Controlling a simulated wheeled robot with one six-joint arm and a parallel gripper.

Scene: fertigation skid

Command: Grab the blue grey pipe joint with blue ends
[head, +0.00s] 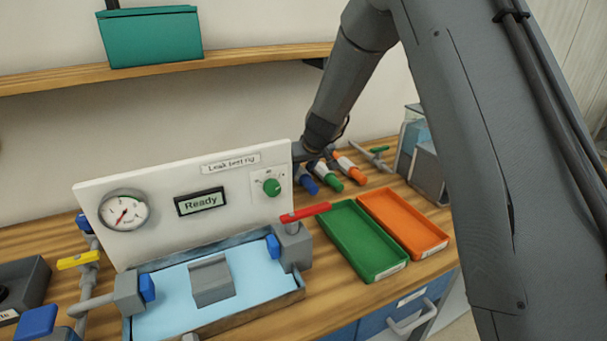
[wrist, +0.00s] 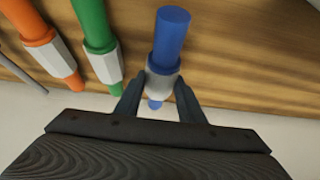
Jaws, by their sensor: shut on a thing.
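The blue grey pipe joint with blue ends (wrist: 171,35) is in the upper middle of the wrist view, with a light grey collar between my fingers. In the head view its blue end (head: 308,184) shows behind the right edge of the leak test panel. My gripper (wrist: 161,88) is shut on the grey collar, one finger on each side. In the head view the panel hides most of my gripper. I cannot tell whether the joint touches the bench.
A green joint (wrist: 101,40) and an orange joint (wrist: 38,40) lie beside it. The leak test panel (head: 150,177) stands close in front. A green tray (head: 362,268) and an orange tray (head: 434,246) sit to the right. A teal box (head: 150,38) is on the shelf above.

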